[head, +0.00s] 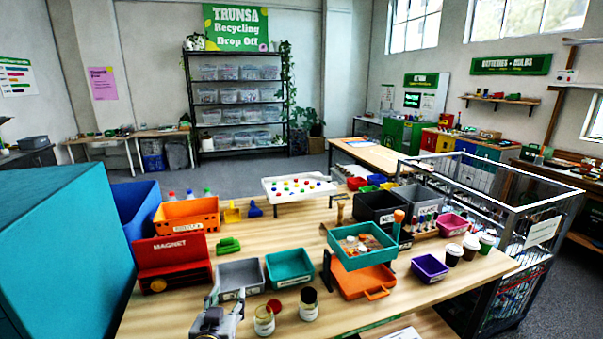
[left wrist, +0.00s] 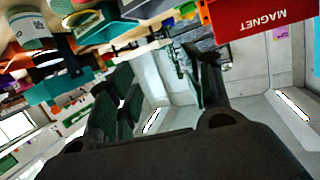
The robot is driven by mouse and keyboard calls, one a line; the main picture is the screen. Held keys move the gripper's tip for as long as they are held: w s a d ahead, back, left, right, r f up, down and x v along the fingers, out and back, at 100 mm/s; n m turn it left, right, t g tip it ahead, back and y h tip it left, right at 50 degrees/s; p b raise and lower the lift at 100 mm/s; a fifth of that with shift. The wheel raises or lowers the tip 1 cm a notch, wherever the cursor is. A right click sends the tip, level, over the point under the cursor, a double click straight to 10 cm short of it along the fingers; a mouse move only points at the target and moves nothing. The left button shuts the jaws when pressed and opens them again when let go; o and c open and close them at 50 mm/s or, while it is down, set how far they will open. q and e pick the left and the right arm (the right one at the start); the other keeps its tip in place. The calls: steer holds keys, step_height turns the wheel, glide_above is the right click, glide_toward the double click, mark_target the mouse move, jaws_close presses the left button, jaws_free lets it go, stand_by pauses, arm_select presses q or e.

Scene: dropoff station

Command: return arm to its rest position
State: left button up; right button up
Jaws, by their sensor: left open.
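My left gripper (head: 226,296) is at the front edge of the wooden table (head: 350,318), at the lower left of the head view. It is open and empty, its fingers pointing up the picture toward a grey bin (head: 241,272). In the left wrist view, my left gripper (left wrist: 165,85) shows its dark fingers spread apart, with nothing held between them. That view is upside down, with the red MAGNET box (left wrist: 250,18) at the top. My right arm and right gripper are not in view.
Two open jars (head: 264,318) stand just right of the left gripper. The red MAGNET box (head: 180,249), a teal bin (head: 290,280) and an orange tray (head: 362,282) stand nearby. A large teal box (head: 60,250) fills the left side. A wire cage (head: 515,235) stands at the right.

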arm_select(q)
steer(key=s+a+f+m+g, duration=0.1)
steer(key=s+a+f+g, duration=0.1)
steer(key=s+f+g, duration=0.6)
steer(key=s+a+f+m+g, duration=0.1)
steer(key=s+a+f+g, duration=0.15)
steer(key=s+f, duration=0.9)
steer(key=s+f+g, duration=0.1)
steer(key=s+f, duration=0.1)
steer(key=f, duration=1.3)
steer(key=s+f+g, duration=0.1)
steer(key=s+f, duration=0.1)
steer(key=f, duration=1.3)
steer(key=s+a+f+g, duration=0.1)
steer(key=s+a+f, duration=0.2)
steer(key=s+f, duration=1.7)
steer(key=s, duration=0.3)
steer(key=shift+a+f+h, duration=0.2)
steer(key=shift+f+h, duration=0.1)
steer(key=shift+f, duration=0.05)
